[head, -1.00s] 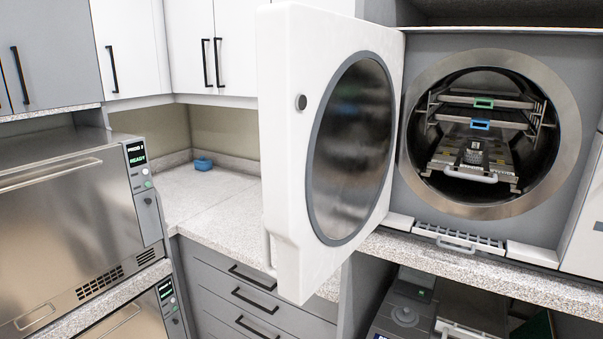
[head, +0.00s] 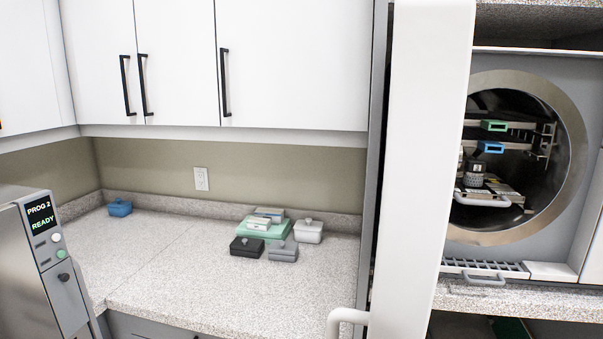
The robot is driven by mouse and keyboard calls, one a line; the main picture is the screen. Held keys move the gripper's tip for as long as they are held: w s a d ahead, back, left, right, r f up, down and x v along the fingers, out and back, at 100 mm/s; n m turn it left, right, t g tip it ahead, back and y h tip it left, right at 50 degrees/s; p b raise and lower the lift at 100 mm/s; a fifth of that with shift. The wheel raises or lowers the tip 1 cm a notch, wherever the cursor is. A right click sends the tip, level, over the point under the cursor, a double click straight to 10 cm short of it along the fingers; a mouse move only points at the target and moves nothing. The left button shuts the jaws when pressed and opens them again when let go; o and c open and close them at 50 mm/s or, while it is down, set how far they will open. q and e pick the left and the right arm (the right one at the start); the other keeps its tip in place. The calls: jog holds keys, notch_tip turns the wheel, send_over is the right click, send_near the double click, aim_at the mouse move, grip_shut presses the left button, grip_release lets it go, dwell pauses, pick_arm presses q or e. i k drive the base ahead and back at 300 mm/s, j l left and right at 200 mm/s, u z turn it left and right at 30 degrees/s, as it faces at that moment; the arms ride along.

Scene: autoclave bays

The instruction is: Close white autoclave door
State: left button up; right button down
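The white autoclave door (head: 425,150) stands open in the head view, seen nearly edge-on as a tall white slab right of centre. A white handle (head: 346,322) shows at its lower left, partly cut off by the bottom edge. The autoclave chamber (head: 560,150) is to the right of the door, with a round steel rim. Inside are racks with a green-tagged tray (head: 494,126), a blue-tagged tray (head: 490,147) and a lower tray with a loop handle. The door hides the chamber's left edge. Neither of my grippers is in view.
A speckled counter (head: 200,262) runs behind and left of the door, holding a blue box (head: 119,208), a green case (head: 264,230) and several small lidded boxes. A steel unit (head: 28,265) reading "PROG 2 READY" stands at left. White cupboards (head: 290,60) hang above.

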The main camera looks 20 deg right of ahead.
aim_at(432, 40)
jog(key=i+j+z, duration=0.1)
jog(key=z, duration=0.3)
jog(key=j+z, duration=0.2)
jog(key=z, duration=0.15)
jog(key=i+j+z, duration=0.1)
jog(key=z, duration=0.3)
jog(key=j+z, duration=0.4)
jog(key=l, duration=0.1)
